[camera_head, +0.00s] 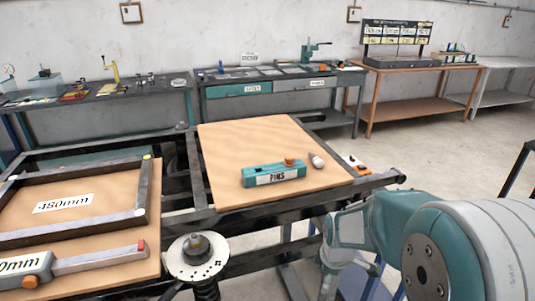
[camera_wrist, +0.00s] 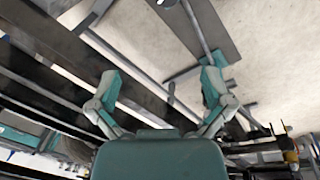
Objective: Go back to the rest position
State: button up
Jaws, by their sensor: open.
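My gripper (camera_wrist: 160,88) shows in the wrist view with its two teal fingers spread wide and nothing between them. Dark frame bars and pale floor lie beyond the fingertips. In the head view my arm fills the lower right, to the right of the work frame, and the fingers cannot be made out there. A spring suspension unit (camera_head: 197,258) with a round top plate stands upright at the front of the frame; its lower part is cut off by the picture edge.
A "480mm" frame (camera_head: 145,190) lies on another board at left. Dark metal rails (camera_head: 365,186) run close to my arm. Benches line the wall; open floor lies at right.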

jog(key=s+r+m+t, duration=0.3)
jog(key=s+r+m, duration=1)
jog(key=s+r, duration=0.4)
jog(key=shift+s+r+m+t, duration=0.3)
jog(key=shift+s+r+t, duration=0.1)
jog(key=shift+s, duration=0.4)
dwell(0.8)
